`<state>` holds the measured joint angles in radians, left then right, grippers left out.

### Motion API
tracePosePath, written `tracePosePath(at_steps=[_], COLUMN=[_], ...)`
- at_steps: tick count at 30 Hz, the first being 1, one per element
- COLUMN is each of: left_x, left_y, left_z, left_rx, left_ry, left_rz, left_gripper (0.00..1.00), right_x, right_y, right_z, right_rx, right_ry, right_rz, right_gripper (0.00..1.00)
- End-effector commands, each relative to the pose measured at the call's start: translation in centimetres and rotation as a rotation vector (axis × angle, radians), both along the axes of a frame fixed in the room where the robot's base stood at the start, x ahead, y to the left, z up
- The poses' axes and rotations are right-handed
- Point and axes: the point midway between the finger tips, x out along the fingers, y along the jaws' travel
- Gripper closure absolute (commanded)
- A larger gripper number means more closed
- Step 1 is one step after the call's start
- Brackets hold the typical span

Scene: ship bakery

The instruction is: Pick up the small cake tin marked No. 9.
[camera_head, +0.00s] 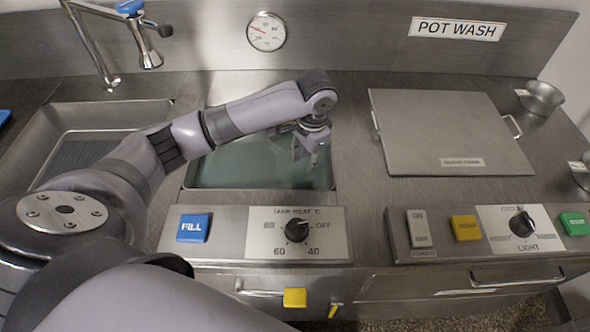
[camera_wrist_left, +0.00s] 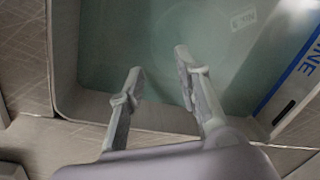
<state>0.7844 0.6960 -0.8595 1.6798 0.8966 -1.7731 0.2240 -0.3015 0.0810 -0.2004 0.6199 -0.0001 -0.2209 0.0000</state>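A small marking (camera_wrist_left: 243,20) shows upside down through the greenish water in the left wrist view; it looks like "No." with a character I cannot read for sure. The faint shape around it may be a tin under water, its outline blurred. In the head view I cannot make out a tin in the tank (camera_head: 230,166). My left gripper (camera_head: 306,154) hangs fingers down over the tank's right part. In the left wrist view its two fingers (camera_wrist_left: 160,62) are apart with nothing between them. The marking lies beyond the right finger. My right gripper is out of view.
A steel lid (camera_head: 440,130) lies on the counter right of the tank. A metal bowl (camera_head: 540,97) stands at the back right. A sink (camera_head: 90,135) with a tap (camera_head: 150,55) is at the left. A strip with blue lettering (camera_wrist_left: 300,72) runs beside the tank.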

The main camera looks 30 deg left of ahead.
Motion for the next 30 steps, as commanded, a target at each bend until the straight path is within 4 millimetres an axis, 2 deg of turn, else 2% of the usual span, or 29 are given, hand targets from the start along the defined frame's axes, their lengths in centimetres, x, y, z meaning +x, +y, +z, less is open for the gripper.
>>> tracePosePath(at_steps=[1,6,14,20,24,30], left_x=[-0.1,0.2,0.4,0.9,0.9,1.0], left_y=[0.2,0.4,0.3,-0.4,-0.1,-0.1], left_z=[-1.2,-4.2,-6.0,-8.9,-10.5,-10.8], left_rx=[0.003,0.001,0.000,0.001,0.001,0.000], left_ry=[0.005,0.004,0.002,0.003,0.002,-0.001], left_rz=[0.001,0.000,-0.002,-0.001,0.000,-0.001], left_gripper=[0.69,0.69,0.69,0.69,0.69,0.69], right_x=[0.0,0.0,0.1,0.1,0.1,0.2], right_y=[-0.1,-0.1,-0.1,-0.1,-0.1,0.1], right_z=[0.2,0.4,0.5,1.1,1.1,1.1], right_rx=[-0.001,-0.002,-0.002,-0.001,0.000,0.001], right_ry=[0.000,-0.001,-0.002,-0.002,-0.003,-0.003], right_rz=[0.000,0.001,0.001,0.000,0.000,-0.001], right_gripper=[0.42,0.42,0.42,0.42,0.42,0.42])
